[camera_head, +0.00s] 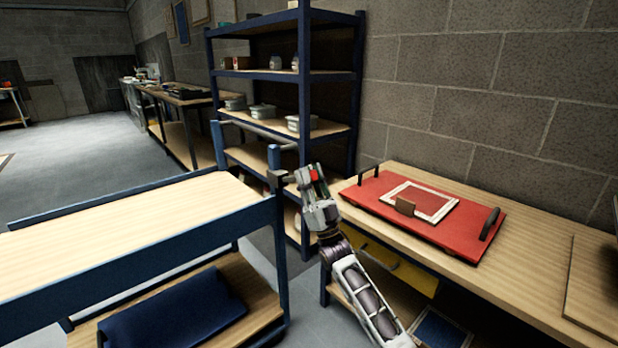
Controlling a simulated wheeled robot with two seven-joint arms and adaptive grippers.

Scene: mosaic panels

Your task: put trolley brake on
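The trolley (130,238) stands at the left, with a blue frame, a wooden top and a lower shelf. Its push handle (255,130) rises at the far right end. My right gripper (280,178) is at that end, close to the right handle post; I cannot tell whether it touches it. The fingers are small and dark here, so open or shut is unclear. I cannot make out a brake; the trolley's wheels are out of view. My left gripper is not in view.
A folded blue cloth (175,312) lies on the trolley's lower shelf. A workbench (535,268) at the right bears a red tray (370,199) with a white-framed panel. A blue shelf rack (357,90) stands behind my gripper. Open floor (75,150) lies at the far left.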

